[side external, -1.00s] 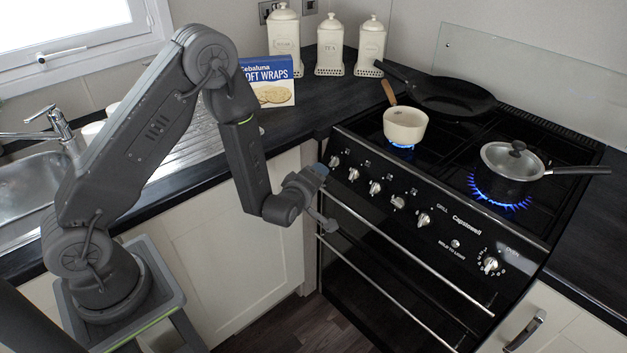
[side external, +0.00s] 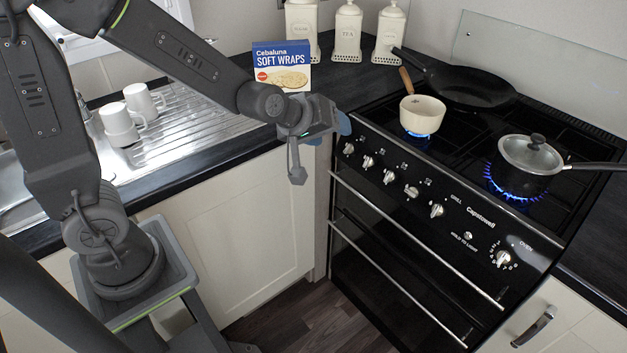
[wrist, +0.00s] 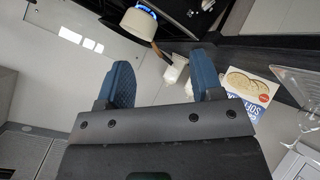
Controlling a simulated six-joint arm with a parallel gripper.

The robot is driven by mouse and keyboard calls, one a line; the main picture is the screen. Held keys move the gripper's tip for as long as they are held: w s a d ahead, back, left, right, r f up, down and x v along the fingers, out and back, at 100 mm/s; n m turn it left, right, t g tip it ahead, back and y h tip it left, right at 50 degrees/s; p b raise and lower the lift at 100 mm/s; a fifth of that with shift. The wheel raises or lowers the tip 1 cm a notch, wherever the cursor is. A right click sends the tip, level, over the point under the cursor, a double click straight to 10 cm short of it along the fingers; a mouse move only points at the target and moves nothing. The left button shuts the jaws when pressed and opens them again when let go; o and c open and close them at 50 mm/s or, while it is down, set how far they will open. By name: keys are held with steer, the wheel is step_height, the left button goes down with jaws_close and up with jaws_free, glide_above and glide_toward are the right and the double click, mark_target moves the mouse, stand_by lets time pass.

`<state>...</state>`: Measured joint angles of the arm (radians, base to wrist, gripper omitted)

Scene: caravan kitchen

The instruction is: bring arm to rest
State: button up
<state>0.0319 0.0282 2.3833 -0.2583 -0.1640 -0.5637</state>
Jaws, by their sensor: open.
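My gripper (side external: 340,124) is at the left front edge of the cooker, a little above the height of its control knobs. In the wrist view my gripper (wrist: 165,85) shows two blue fingers spread apart with nothing between them. In the side view my arm bends high at the upper left and reaches right and down to the wrist. The gripper appears clear of the cooker and the worktop, though the exact gap cannot be told.
A cream saucepan (side external: 423,113) and a lidded pan (side external: 530,165) sit over lit blue flames. A black frying pan (side external: 470,85) is on a back burner. Floor (side external: 300,315) is free.

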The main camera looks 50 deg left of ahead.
steer(key=s+r+m+g, duration=0.2)
steer(key=s+r+m, duration=0.1)
steer(key=s, duration=0.7)
steer(key=s+r+m+g, duration=0.2)
steer(key=s+r+m, duration=0.2)
steer(key=s, duration=0.7)
steer(key=shift+a+r+m+g, duration=0.15)
steer(key=shift+a+m+g, duration=0.15)
steer(key=shift+m, duration=0.8)
steer(key=shift+d, duration=0.1)
